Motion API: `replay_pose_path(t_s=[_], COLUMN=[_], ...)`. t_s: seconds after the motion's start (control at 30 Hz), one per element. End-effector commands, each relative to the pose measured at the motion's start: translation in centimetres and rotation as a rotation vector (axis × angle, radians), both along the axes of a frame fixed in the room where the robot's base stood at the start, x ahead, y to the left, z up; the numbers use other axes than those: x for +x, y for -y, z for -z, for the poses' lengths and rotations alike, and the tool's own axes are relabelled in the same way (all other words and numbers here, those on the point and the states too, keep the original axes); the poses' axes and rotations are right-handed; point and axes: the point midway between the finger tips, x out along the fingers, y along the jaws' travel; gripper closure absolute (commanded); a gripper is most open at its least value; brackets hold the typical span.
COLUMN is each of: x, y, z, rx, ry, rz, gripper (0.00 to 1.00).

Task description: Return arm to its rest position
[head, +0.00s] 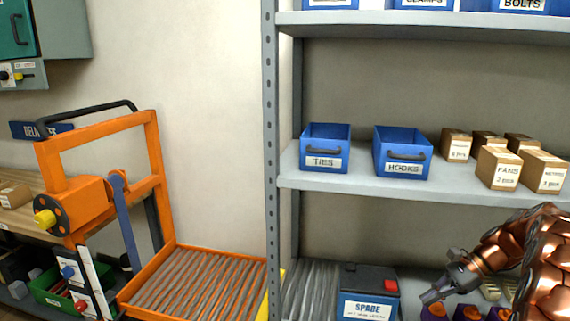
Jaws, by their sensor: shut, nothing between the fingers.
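My gripper (432,296) shows at the lower right in the head view, at the end of my copper-coloured arm. Its fingers are together and hold nothing. It points down and to the left, in front of the lower shelf level, right of a dark box labelled SPARE (368,309). The arm comes in from the right edge and is partly cut off by the frame.
A grey shelf unit (340,183) carries blue bins labelled TIES (324,162) and HOOKS (404,168), and several small cartons (499,181). An orange lift frame with a roller bed (195,283) stands left of it. Purple-orange items (468,313) sit below my gripper.

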Motion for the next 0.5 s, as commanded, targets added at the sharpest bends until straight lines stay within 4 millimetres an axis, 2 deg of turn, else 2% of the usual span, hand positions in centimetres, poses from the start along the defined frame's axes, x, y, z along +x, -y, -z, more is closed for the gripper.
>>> replay_pose_path(t_s=[0.03, 0.2, 0.5], x=[-0.4, -2.1, -6.5], y=[-1.5, -5.4, -11.5], z=[-1.1, -3.4, -6.8], rx=[-0.016, -0.066, -0.162], ry=[0.012, 0.051, 0.123], rz=[-0.034, -0.145, -0.347], gripper=[1.00, 1.00, 1.00])
